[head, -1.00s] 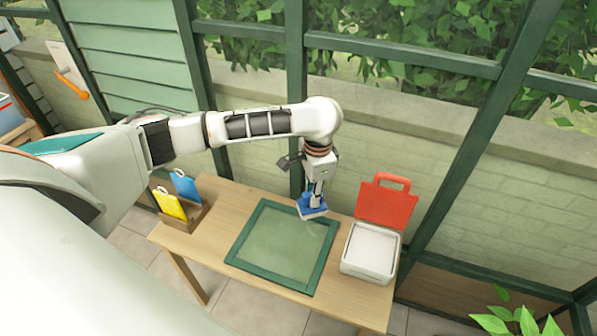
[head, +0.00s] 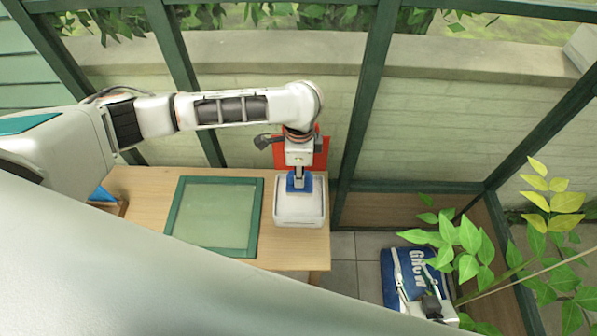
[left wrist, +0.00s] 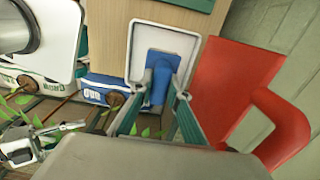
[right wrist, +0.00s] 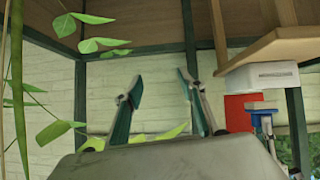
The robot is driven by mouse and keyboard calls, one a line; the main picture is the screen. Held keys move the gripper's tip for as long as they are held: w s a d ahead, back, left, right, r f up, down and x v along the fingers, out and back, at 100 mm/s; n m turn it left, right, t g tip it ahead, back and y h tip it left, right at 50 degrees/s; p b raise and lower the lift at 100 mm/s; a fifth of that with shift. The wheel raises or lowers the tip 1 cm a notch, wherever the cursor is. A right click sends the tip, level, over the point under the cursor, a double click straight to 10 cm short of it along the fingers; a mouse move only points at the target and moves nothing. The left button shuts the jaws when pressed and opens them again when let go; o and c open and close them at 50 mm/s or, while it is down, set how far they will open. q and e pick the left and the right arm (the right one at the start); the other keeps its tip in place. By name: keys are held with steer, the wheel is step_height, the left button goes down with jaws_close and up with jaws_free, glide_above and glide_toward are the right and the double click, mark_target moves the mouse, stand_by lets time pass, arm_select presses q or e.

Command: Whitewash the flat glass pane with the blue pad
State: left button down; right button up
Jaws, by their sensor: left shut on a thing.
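My left gripper (head: 299,176) is shut on the handle of the blue pad (head: 300,186). It holds the pad over the white tray (head: 299,222); in the right wrist view a small gap shows between pad and tray. The left wrist view shows the pad (left wrist: 160,64) inside the tray's outline, between the fingers. The flat glass pane (head: 215,212), in a green frame, lies on the table left of the tray; it looks pale green and hazy. My right gripper (right wrist: 158,88) is open and empty, away from the table at the lower right.
A blue bag (head: 392,257) and a leafy plant (head: 470,240) stand near my right gripper. Green-framed glazing runs behind the table.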

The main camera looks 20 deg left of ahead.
arm_select(q)
steer(key=shift+f+b, duration=0.4)
steer(key=shift+f, duration=0.2)
steer(key=shift+f+b, duration=0.3)
steer(key=shift+b, duration=0.2)
step_height(320, 180, down, 3)
steer(key=b, duration=0.5)
steer(key=shift+r, duration=0.1)
arm_select(e)
step_height(320, 180, down, 6)
steer(key=shift+a+f, duration=0.25)
steer(key=shift+a, duration=0.1)
steer(key=shift+w+r, duration=0.15)
steer(key=shift+r, duration=0.15)
steer(key=shift+f, duration=0.2)
arm_select(q)
steer(key=shift+f, duration=0.4)
steer(key=shift+f+p, duration=0.1)
steer(key=shift+p, duration=0.35)
arm_select(e)
steer(key=shift+r, duration=0.6)
arm_select(q)
steer(key=shift+s+f+p, duration=0.15)
steer(key=shift+f+p, duration=0.05)
steer(key=shift+p, duration=0.15)
arm_select(e)
steer(key=shift+w+r+y, duration=0.1)
steer(key=shift+r+y, duration=0.2)
steer(key=shift+r, duration=0.15)
stand_by(1.6)
